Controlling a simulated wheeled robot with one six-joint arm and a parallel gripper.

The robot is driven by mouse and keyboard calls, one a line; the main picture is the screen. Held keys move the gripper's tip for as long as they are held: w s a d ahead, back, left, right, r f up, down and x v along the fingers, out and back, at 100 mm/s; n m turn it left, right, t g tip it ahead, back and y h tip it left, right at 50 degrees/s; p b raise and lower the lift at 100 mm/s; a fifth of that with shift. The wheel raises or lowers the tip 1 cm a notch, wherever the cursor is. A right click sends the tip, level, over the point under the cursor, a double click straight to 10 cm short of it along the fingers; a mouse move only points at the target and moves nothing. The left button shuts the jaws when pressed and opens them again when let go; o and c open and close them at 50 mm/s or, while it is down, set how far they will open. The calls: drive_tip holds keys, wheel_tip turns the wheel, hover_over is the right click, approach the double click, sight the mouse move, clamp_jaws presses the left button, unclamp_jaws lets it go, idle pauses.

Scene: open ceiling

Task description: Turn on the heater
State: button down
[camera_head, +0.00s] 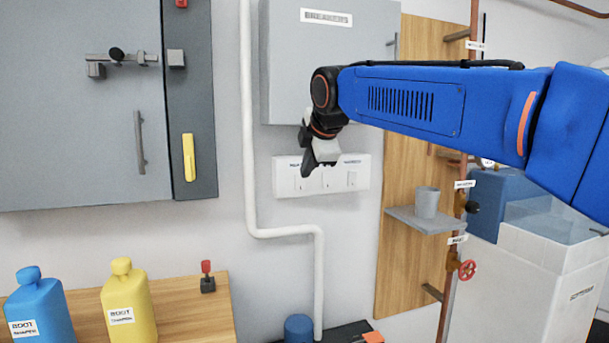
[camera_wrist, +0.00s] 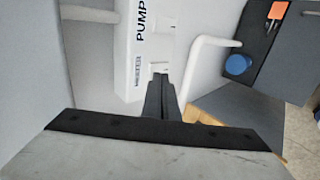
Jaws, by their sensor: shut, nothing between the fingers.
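A white switch panel (camera_head: 361,165) is on the wall below the grey cabinet. Its switches sit in a row under small labels, too small to read here. In the wrist view the panel (camera_wrist: 128,70) shows sideways, with a large "PUMP" label and a smaller line that I cannot read surely. My gripper (camera_head: 308,172) is shut and empty, pointing down in front of the panel's left half. The gripper hides part of the panel.
A white pipe (camera_head: 249,120) runs down the wall left of the panel. A grey cabinet (camera_head: 350,60) is above. A shelf with a grey cup (camera_head: 427,202) stands to the right. Blue (camera_head: 40,310) and yellow (camera_head: 128,300) bottles stand on a wooden table at lower left.

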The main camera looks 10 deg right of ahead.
drive_tip(key=v, duration=1.4)
drive_tip(key=shift+f, duration=0.1)
drive_tip(key=f, duration=0.3)
drive_tip(key=w+f, duration=0.1)
drive_tip(key=f, duration=0.1)
drive_tip(key=shift+a+f, duration=0.1)
drive_tip(key=shift+f, duration=0.3)
drive_tip(key=shift+w, duration=0.1)
approach(301, 188)
wheel_tip(301, 188, down, 3)
drive_tip(key=shift+w+a+f, duration=0.1)
drive_tip(key=shift+w+f, duration=0.05)
drive_tip(key=shift+w, duration=0.55)
drive_tip(key=shift+w+a+f, duration=0.15)
drive_tip(key=shift+w, duration=0.5)
drive_tip(key=shift+w+a+f, duration=0.1)
drive_tip(key=shift+w+f, duration=0.05)
drive_tip(key=shift+w, duration=0.55)
